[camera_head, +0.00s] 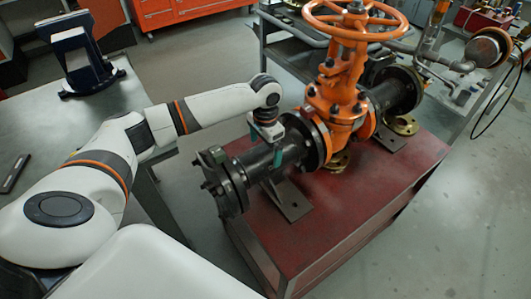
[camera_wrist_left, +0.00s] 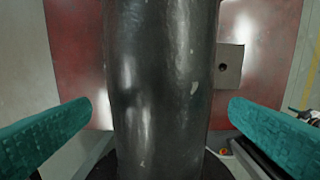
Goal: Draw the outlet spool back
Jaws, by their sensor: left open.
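The near dark pipe spool (camera_head: 256,164), which I take as the outlet spool, lies on a support plate on the red bench. Its outer end flange (camera_head: 226,181) faces left; its other end meets the orange gate valve (camera_head: 338,95). My left gripper (camera_head: 271,144) is over the spool from above. In the left wrist view the spool (camera_wrist_left: 160,70) runs between the two teal fingers of the left gripper (camera_wrist_left: 161,108). The fingers are open, with a visible gap on each side. Whether the spool is still bolted to the valve I cannot tell. My right gripper is not in view.
The red bench top (camera_head: 335,215) has free room in front of the spool. A second dark pipe (camera_head: 392,93) is on the valve's far side. The orange handwheel (camera_head: 355,18) stands above. A grey table (camera_head: 35,130) is at left.

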